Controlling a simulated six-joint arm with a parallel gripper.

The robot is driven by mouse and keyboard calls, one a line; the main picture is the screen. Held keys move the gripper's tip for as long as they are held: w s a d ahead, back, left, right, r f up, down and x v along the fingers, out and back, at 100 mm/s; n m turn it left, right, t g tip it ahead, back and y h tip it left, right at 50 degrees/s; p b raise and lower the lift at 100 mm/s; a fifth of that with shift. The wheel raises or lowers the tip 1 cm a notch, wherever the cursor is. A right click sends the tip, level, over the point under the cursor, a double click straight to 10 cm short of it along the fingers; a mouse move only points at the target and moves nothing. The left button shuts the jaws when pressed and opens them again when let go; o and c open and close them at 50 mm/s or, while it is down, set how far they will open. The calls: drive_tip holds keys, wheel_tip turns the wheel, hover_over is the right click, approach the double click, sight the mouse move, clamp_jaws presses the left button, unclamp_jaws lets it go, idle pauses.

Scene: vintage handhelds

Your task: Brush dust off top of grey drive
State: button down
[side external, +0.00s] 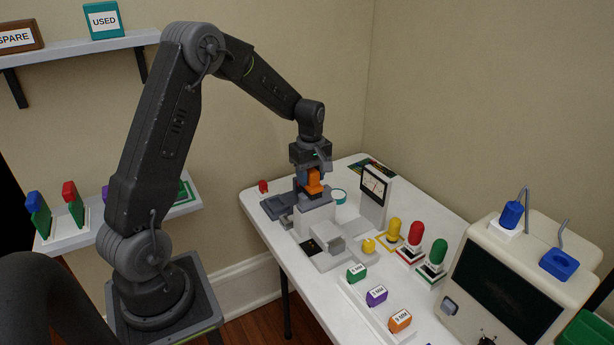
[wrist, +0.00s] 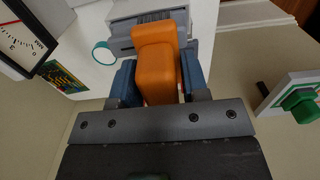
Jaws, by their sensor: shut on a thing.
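My gripper (side external: 313,183) is shut on an orange block-shaped handle, probably the brush (side external: 315,186), above the table. In the wrist view the orange brush handle (wrist: 157,70) sits between the blue finger pads of my gripper (wrist: 155,82). The brush's lower end is hidden in that view. The light grey drive (side external: 316,219) is a boxy unit directly below my gripper in the side view. I cannot tell whether the brush touches its top. A grey housing (wrist: 125,40) shows behind the handle in the wrist view. Dust is too small to make out.
A meter (side external: 374,192) stands right of the drive, with a white-and-teal ring (side external: 339,196) between. A dark grey tray (side external: 274,206) lies left. Yellow (side external: 394,231), red (side external: 416,234) and green (side external: 438,252) knobs and a monitor (side external: 515,280) stand at right.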

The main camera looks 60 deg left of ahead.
drive_tip(key=shift+w, duration=1.4)
drive_tip(key=shift+s, duration=0.1)
drive_tip(key=shift+s+f, duration=0.15)
drive_tip(key=shift+s, duration=1.8)
drive_tip(key=shift+w+r, duration=0.15)
drive_tip(key=shift+r, duration=2.95)
